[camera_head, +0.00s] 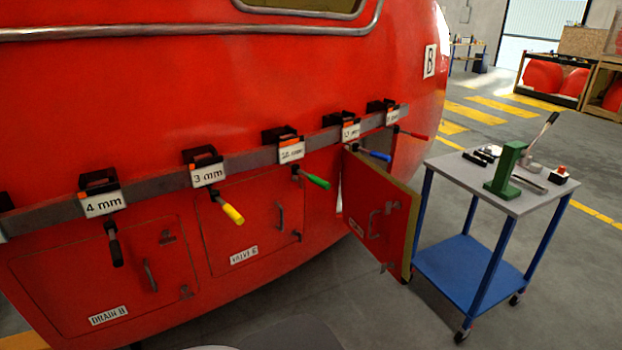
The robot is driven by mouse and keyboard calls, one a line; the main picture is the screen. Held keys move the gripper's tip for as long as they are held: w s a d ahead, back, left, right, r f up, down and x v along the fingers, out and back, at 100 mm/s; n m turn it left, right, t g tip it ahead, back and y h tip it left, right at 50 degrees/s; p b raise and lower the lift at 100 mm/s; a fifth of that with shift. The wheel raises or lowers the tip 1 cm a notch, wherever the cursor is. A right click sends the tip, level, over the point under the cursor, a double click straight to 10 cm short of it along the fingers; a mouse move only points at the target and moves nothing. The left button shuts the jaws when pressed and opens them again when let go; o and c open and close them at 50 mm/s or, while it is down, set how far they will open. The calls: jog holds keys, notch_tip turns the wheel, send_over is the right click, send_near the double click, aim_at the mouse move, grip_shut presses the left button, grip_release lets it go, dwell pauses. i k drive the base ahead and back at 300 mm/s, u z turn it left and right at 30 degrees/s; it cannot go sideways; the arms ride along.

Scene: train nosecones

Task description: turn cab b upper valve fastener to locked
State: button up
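The red cab (180,110) fills the left and middle and carries a plate marked B (430,61). Its valve hatch (255,215), with a label that seems to read VALVE B (244,256), looks closed and has a grey handle (280,216). A small dark fastener (297,236) shows at the hatch's lower right edge. The upper valve fastener is not clear; a green-handled tool (316,181) hangs in front of the hatch's upper right corner. I cannot read any fastener's position. My gripper is not in view.
Tools hang in holders along a grey rail (240,159), including a yellow-handled one (231,213). The drain hatch (75,270) is at left. Another hatch door (375,212) stands open toward a trolley (535,200) bearing a green press.

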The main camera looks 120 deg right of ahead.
aim_at(301, 183)
jog(key=k, duration=1.6)
jog(key=z, duration=1.5)
